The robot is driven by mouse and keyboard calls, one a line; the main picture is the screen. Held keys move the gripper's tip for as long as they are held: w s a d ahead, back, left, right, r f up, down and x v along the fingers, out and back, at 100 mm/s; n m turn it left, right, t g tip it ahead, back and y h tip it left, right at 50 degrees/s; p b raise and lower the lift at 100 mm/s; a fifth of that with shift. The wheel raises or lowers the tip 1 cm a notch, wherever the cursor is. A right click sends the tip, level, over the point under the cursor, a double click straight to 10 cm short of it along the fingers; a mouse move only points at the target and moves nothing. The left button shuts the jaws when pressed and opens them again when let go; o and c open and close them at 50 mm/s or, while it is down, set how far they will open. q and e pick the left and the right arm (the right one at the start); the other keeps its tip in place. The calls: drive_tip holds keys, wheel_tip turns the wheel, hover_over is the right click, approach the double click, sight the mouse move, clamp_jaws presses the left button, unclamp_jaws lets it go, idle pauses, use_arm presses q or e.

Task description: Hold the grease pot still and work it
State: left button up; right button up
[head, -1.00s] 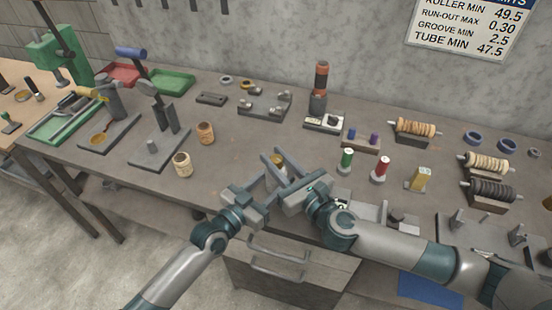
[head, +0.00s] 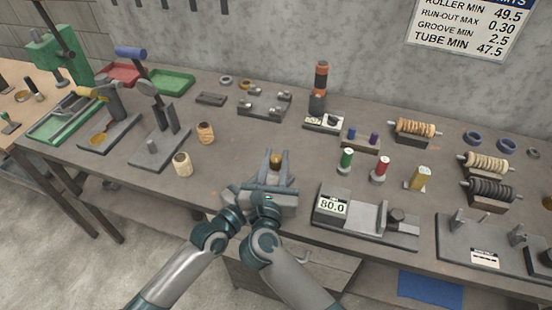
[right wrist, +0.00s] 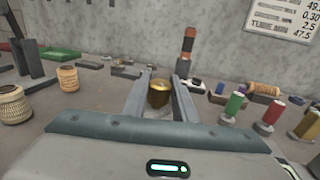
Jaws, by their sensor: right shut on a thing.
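The grease pot (right wrist: 158,93) is a small brass-coloured cup, upright between the two grey fingers of my right gripper in the right wrist view. In the head view the pot (head: 276,159) shows as a small gold shape between the fingertips, near the table's front edge. My right gripper (head: 275,163) is shut on it. The pot's lower part is partly hidden.
Two string-wrapped spools (head: 182,164) (head: 205,133) stand to the left. A block with an 80.0 display (head: 333,206) lies right of the grippers. The table between the left spools and grippers is clear.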

drive_tip(key=shift+m+h, duration=0.5)
drive_tip(key=shift+h, duration=0.2)
drive_tip(key=o, duration=1)
drive_tip(key=shift+o, duration=0.2)
drive_tip(key=shift+d+n+y, duration=0.1)
drive_tip(key=shift+n+y, duration=0.5)
drive_tip(key=shift+y, duration=0.3)
